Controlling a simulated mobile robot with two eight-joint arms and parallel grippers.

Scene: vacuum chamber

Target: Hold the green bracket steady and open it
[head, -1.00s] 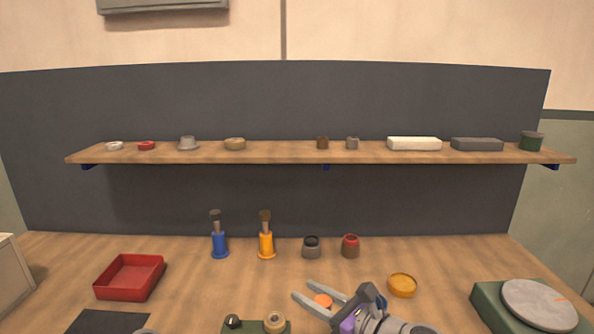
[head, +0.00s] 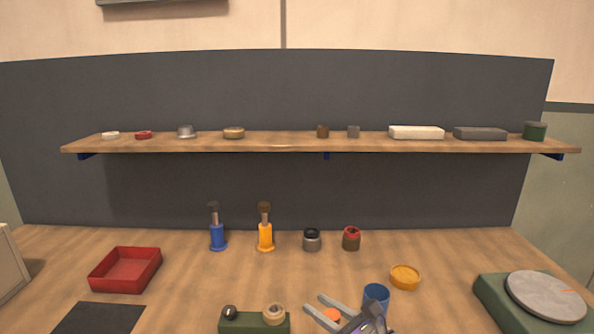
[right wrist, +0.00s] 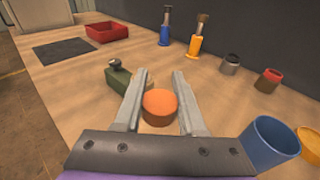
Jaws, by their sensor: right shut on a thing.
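The green bracket (head: 244,325) is a low green block at the front edge of the head view, cut off below. It carries a dark round knob (head: 229,313) at its left and a tan ring (head: 273,313) at its right. That piece also shows between the fingers in the head view (head: 331,315). My left gripper is not in view.
A blue cup (head: 376,294) stands close beside my right gripper, with a yellow dish (head: 404,277) behind it. A red tray (head: 125,270) and dark mat (head: 98,318) lie left. A grey disc on a green base (head: 545,298) is right.

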